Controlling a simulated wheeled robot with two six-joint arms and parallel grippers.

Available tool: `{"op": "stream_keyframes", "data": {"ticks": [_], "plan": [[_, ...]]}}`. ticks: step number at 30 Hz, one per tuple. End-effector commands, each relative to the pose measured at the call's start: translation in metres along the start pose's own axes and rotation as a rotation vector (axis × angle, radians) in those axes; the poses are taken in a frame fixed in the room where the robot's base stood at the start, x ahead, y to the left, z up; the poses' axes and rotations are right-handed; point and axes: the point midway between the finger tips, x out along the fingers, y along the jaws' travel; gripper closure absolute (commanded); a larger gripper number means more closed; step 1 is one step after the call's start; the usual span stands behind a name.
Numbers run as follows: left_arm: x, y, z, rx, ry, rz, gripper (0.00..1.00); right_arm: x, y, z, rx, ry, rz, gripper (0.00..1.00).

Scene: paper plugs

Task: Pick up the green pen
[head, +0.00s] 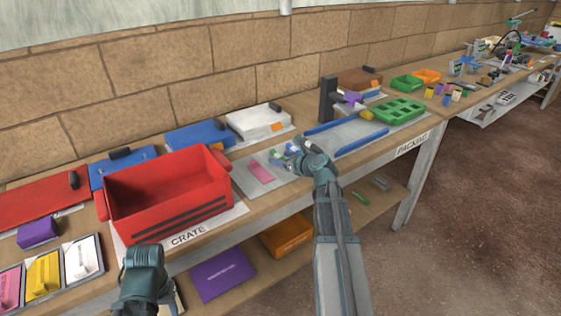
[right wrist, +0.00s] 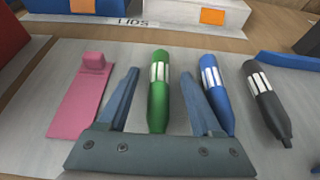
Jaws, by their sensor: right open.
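The green pen (right wrist: 158,95), a thick marker-like body with a white striped band, lies on the grey mat between the spread fingers of my right gripper (right wrist: 160,76). The gripper is open, with a visible gap to the pen on both sides. A blue pen (right wrist: 216,92) lies just right of the right finger, and a black pen (right wrist: 265,100) lies further right. In the head view my right gripper (head: 293,152) is low over the mat and partly hides the pens. Only a link of my left arm shows at the lower left; its fingers do not show.
A pink piece (right wrist: 85,95) lies left of the gripper. A red crate (head: 170,200) stands to the left on the bench. Blue rails (head: 362,142) and a green tray (head: 398,111) lie to the right. Lidded boxes (head: 258,122) line the wall side.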

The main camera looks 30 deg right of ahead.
Motion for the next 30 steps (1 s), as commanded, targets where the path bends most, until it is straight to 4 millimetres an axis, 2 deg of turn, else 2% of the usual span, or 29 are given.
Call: {"op": "stream_keyframes", "data": {"ticks": [2, 12, 13, 30], "plan": [[-0.0005, 0.0, 0.0, 0.0, 0.0, 0.0, 0.5, -0.0006, 0.0, 0.0002, 0.0, 0.0, 0.0, 0.36], [-0.0005, 0.0, 0.0001, 0.0, 0.0, 0.0, 0.5, -0.0008, -0.0001, 0.0002, 0.0, 0.0, 0.0, 0.97], [-0.0005, 0.0, 0.0, 0.0, 0.0, 0.0, 0.5, -0.0008, -0.0001, 0.0001, 0.0, 0.0, 0.0, 1.0], [-0.0047, -0.0005, 0.0003, 0.0, 0.0, 0.0, 0.5, -0.0025, -0.0003, 0.0041, -0.001, 0.0, 0.0, 1.0]]}}
